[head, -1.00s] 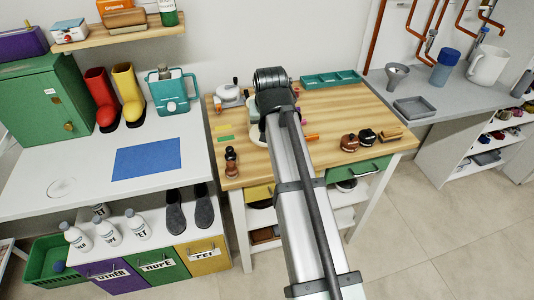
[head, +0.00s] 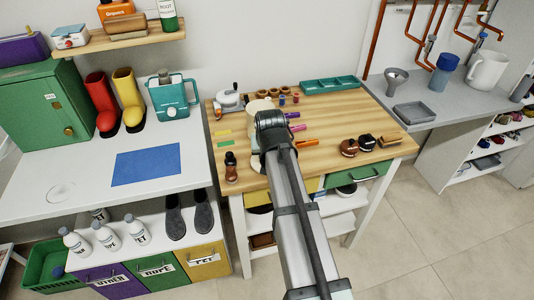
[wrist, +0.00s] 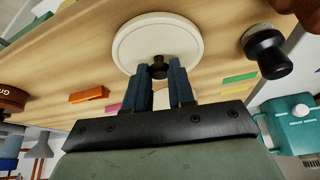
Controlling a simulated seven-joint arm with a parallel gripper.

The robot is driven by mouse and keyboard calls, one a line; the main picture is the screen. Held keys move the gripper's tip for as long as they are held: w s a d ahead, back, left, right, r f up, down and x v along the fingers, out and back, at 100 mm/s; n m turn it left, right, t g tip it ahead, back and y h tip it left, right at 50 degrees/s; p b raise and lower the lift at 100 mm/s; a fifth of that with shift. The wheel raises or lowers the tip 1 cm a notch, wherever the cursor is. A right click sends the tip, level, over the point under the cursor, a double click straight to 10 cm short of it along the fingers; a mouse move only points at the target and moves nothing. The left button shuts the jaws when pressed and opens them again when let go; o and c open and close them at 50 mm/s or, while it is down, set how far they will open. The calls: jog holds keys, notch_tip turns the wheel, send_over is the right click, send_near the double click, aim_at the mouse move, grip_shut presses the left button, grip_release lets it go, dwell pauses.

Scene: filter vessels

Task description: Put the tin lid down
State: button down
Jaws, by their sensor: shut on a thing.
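The tin lid (wrist: 157,32) is a round cream disc with a raised rim and a small dark knob (wrist: 158,68), in the wrist view. My gripper (wrist: 159,74) is shut on the knob, with its dark blue fingers on either side. The lid is over the wooden tabletop; I cannot tell whether it touches the wood. In the head view my own arm hides the fingers. Cream shapes show behind and left of the wrist there, and I cannot tell which is the lid.
The wooden table (head: 340,110) holds a dark-knobbed wooden tool (head: 231,167), a teal tray (head: 330,85), a silver hand-cranked device (head: 229,100), coloured strips, and round brown items (head: 349,148) at right. A white counter with a blue mat (head: 146,165) stands left.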

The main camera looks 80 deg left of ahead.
jog(key=c, duration=1)
grip_release()
jog(key=shift+f, duration=0.15)
jog(key=shift+o, duration=0.2)
jog(key=v, duration=1.2)
